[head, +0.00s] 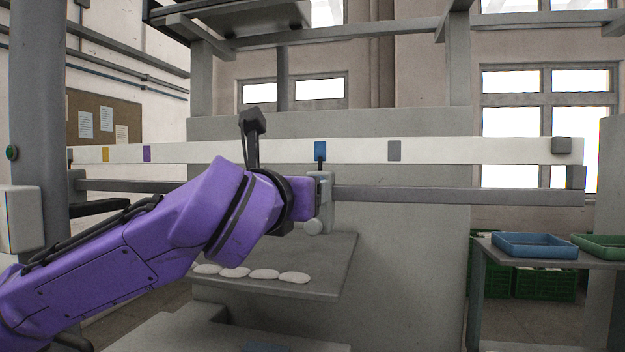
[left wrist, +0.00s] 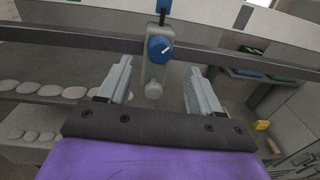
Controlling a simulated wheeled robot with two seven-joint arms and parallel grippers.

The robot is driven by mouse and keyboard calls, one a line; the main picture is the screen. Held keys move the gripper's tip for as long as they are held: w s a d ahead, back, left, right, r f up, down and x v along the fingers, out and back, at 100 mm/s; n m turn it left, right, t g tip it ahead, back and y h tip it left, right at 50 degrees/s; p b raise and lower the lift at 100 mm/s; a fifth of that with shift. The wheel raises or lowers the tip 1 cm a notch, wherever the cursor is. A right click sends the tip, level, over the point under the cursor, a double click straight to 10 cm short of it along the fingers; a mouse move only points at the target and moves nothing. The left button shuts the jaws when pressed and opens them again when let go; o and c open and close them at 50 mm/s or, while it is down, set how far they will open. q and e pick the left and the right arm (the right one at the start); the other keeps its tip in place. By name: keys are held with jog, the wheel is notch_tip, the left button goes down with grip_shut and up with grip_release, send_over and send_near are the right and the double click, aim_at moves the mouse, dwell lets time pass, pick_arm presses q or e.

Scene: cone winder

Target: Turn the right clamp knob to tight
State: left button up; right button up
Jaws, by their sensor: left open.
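The right clamp is a grey block (head: 326,187) on the long rail, with a blue tab (head: 320,150) on a dark stem above it. In the left wrist view its round blue knob (left wrist: 160,49) faces me, with a white mark slanting up to the right. A pale round end (left wrist: 153,90) hangs below the knob. My left gripper (left wrist: 160,68) is open, its two fingers apart on either side of the clamp, with the knob near the fingertip line. I see no finger touching it. In the head view my purple wrist hides the knob. My right gripper is not in view.
The grey rail (head: 460,195) runs across below a white strip (head: 480,150) with coloured tabs. Another clamp (head: 76,186) sits at the far left. A shelf (head: 335,262) below holds several white oval pieces (head: 264,274). A blue tray (head: 535,246) stands on a table at right.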

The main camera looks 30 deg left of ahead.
pick_arm(q)
jog(key=p+x, duration=0.2)
jog(key=x, duration=0.5)
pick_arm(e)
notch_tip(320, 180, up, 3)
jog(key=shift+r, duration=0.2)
pick_arm(q)
jog(key=shift+c, duration=0.4)
